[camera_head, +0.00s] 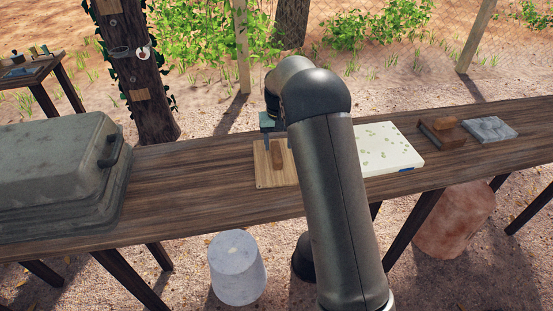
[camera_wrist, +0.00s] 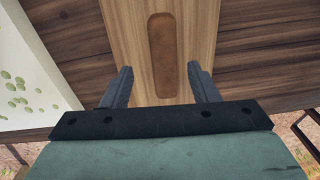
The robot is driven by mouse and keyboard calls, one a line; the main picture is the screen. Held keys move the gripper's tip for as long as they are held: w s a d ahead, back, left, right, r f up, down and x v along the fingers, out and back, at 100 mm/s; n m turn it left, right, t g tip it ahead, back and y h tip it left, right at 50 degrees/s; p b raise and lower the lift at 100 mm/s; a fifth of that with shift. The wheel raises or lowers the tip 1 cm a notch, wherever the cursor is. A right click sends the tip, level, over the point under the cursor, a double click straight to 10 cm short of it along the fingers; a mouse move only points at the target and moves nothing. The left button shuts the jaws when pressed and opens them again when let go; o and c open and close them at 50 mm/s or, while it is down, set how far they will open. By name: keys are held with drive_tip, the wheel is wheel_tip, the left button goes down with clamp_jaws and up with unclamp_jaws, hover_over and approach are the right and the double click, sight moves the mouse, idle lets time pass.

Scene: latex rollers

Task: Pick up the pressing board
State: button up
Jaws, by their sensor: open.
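The pressing board (camera_head: 263,178) is a flat, light-wood rectangle lying on the long wooden table, with a darker brown rounded handle (camera_head: 278,156) on top. In the wrist view the board (camera_wrist: 199,30) runs up the picture, and its handle (camera_wrist: 162,52) is upright in the middle. My gripper (camera_head: 277,144) is over the board, open and empty. In the wrist view its fingers (camera_wrist: 160,68) are spread to the left and right of the handle, with a gap on each side. Its height above the board is hard to judge. My arm hides the board's right part in the head view.
A white speckled slab (camera_head: 392,147) lies right of the board, partly behind my arm. Further right are a brown wooden block tool (camera_head: 441,133) and a grey slab (camera_head: 490,129). A large grey lidded box (camera_head: 50,165) stands left. The table (camera_head: 190,180) between box and board is clear.

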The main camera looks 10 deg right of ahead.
sight(276, 150)
drive_tip(key=shift+w+a+f+p, duration=0.15)
drive_tip(key=shift+f+p, duration=0.15)
drive_tip(key=shift+f, duration=0.9)
drive_tip(key=shift+a+f+p, duration=0.1)
drive_tip(key=shift+f+p, duration=0.15)
drive_tip(key=shift+f, duration=0.9)
drive_tip(key=shift+r, duration=0.1)
clamp_jaws()
